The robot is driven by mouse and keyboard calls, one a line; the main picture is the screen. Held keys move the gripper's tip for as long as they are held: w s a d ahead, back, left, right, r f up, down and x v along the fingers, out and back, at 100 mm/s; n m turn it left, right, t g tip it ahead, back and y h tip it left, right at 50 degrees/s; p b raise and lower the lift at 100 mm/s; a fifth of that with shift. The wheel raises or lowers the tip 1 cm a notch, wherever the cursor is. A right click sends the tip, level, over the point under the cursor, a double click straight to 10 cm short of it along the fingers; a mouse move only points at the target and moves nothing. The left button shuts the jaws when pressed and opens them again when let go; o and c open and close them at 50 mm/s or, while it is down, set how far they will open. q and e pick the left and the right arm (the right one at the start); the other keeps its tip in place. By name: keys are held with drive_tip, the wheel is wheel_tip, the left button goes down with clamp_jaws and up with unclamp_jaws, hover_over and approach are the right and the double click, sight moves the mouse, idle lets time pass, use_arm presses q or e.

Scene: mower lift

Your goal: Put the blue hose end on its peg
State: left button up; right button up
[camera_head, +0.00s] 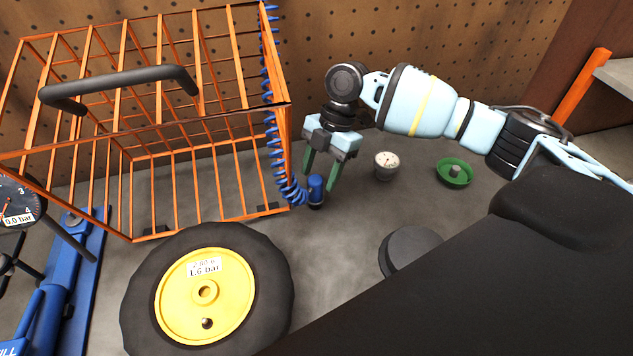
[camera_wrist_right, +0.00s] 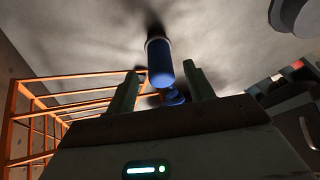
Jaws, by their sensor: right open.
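The blue hose end (camera_head: 315,186) stands about upright, dark tip down, low beside the right corner of the orange wire basket. The blue coiled hose (camera_head: 274,140) runs up from it along the basket's corner. My right gripper (camera_head: 320,180) is open, pointing down, with its green fingers at the hose end. In the right wrist view the hose end (camera_wrist_right: 160,62) lies between and beyond the open fingertips (camera_wrist_right: 163,82); I see no finger closed on it. I cannot make out the peg. My left gripper is not in view.
The orange basket (camera_head: 200,116) has a dark handle (camera_head: 120,82). A wheel with a yellow hub (camera_head: 185,295) lies in front. A small gauge (camera_head: 386,163), a green dish (camera_head: 444,171) and a dark disc (camera_head: 408,245) sit right of the gripper. A blue frame (camera_head: 85,255) stands left.

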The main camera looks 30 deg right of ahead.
drive_tip(key=v, duration=0.8)
drive_tip(key=shift+r, duration=0.15)
drive_tip(key=shift+s, duration=0.1)
